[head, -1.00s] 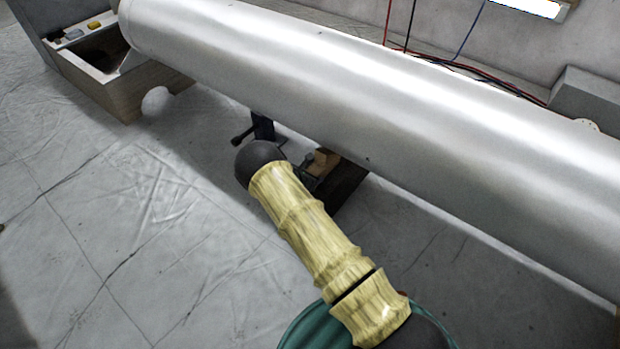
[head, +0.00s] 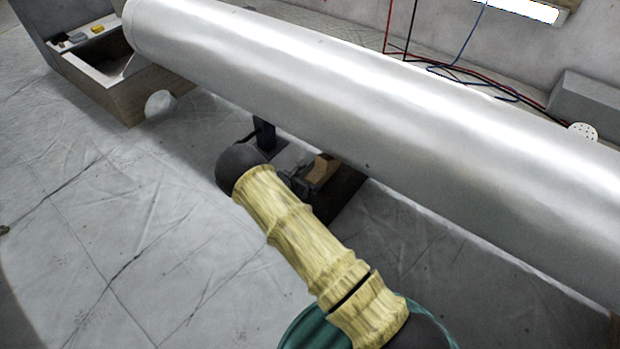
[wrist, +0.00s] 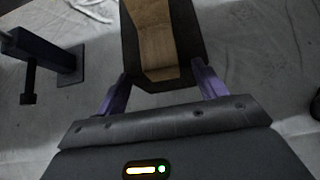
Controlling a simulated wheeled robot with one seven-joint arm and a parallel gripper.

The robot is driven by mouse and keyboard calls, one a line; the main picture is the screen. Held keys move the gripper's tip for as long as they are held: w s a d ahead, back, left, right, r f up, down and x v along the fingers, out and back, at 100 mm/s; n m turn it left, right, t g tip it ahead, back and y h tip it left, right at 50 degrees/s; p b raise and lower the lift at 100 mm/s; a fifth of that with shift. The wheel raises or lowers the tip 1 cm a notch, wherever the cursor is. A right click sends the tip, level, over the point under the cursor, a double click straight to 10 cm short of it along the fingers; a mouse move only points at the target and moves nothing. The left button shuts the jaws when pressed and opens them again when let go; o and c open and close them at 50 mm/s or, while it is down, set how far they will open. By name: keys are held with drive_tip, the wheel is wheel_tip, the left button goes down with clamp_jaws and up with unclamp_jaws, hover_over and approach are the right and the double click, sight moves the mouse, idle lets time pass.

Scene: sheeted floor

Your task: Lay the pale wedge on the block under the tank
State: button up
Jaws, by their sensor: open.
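The pale wedge (wrist: 160,48) is a tan wooden piece lying on top of the dark block (wrist: 190,25) in the wrist view. In the head view the wedge (head: 322,170) and the block (head: 345,190) are under the near side of the silver tank (head: 400,110), partly hidden by my arm. My gripper (wrist: 161,72) is open, its purple fingers on either side of the near end of the block and wedge. I see no grip on the wedge; whether a fingertip touches the block is unclear. In the head view my gripper (head: 297,182) is mostly hidden behind the wrist.
A dark post on a foot plate (wrist: 68,62) stands left of the block; its upright (head: 264,135) shows under the tank. A wooden box (head: 125,88) supports the tank's far left end. Red, black and blue cables run behind the tank.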

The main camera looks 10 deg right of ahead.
drive_tip(key=p+v, duration=0.4)
drive_tip(key=v, duration=0.7)
drive_tip(key=shift+s+r, duration=0.2)
drive_tip(key=shift+a, duration=0.15)
